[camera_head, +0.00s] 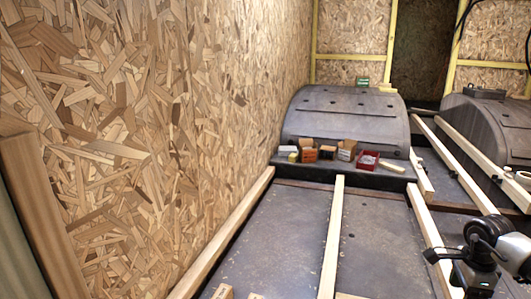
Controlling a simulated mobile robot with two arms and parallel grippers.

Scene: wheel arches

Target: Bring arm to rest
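Part of my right arm comes in at the lower right corner, with a dark, rounded end that I take as my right gripper (470,252). It is small and partly cut off by the frame, so I cannot tell whether its fingers are open or shut. I see nothing held in it. It appears over the floor beside a pale wooden batten (431,238). My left gripper is not in view.
A chipboard wall (160,110) fills the left. A grey wheel arch (345,112) stands at the back, with several small boxes, including a red one (368,161), on the ledge before it. Another arch (485,125) is at right. Battens (334,230) run along the dark floor.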

